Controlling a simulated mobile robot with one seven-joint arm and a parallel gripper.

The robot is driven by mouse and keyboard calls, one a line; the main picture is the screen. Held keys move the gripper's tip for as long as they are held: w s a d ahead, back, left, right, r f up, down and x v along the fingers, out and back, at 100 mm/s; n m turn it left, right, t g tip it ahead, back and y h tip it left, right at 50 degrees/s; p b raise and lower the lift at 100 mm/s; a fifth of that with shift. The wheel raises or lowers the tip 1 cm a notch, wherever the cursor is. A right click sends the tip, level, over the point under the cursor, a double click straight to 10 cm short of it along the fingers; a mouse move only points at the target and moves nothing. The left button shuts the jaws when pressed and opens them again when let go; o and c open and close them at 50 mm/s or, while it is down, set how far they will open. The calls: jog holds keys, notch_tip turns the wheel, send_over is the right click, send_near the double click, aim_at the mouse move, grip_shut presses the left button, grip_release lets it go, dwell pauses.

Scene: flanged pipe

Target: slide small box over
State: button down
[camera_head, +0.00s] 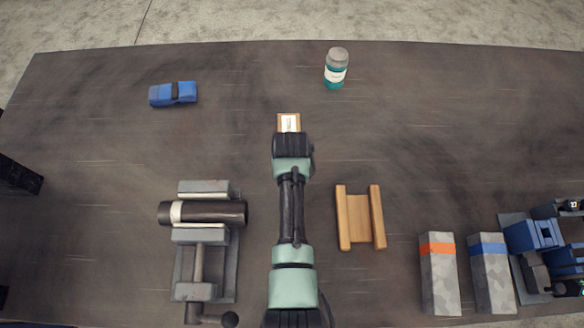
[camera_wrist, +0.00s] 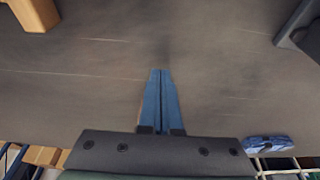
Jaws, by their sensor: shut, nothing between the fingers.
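The small box (camera_head: 289,122) is tan with a white label. In the head view it shows just beyond the end of my arm, its near part covered by my wrist. I cannot tell whether my fingers touch it. In the wrist view my gripper (camera_wrist: 160,73) has its two blue fingers pressed together, with nothing between them, above bare table. The box cannot be made out in the wrist view. My fingertips are hidden under the wrist in the head view.
A vise (camera_head: 205,262) holding a dark pipe (camera_head: 217,212) is left of my arm. A wooden cradle (camera_head: 361,218) and two grey blocks (camera_head: 439,275) are right. The table's far middle is mostly clear.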

jog(key=v, duration=0.9)
jog(key=shift+w, duration=0.3)
jog(key=shift+r, duration=0.2)
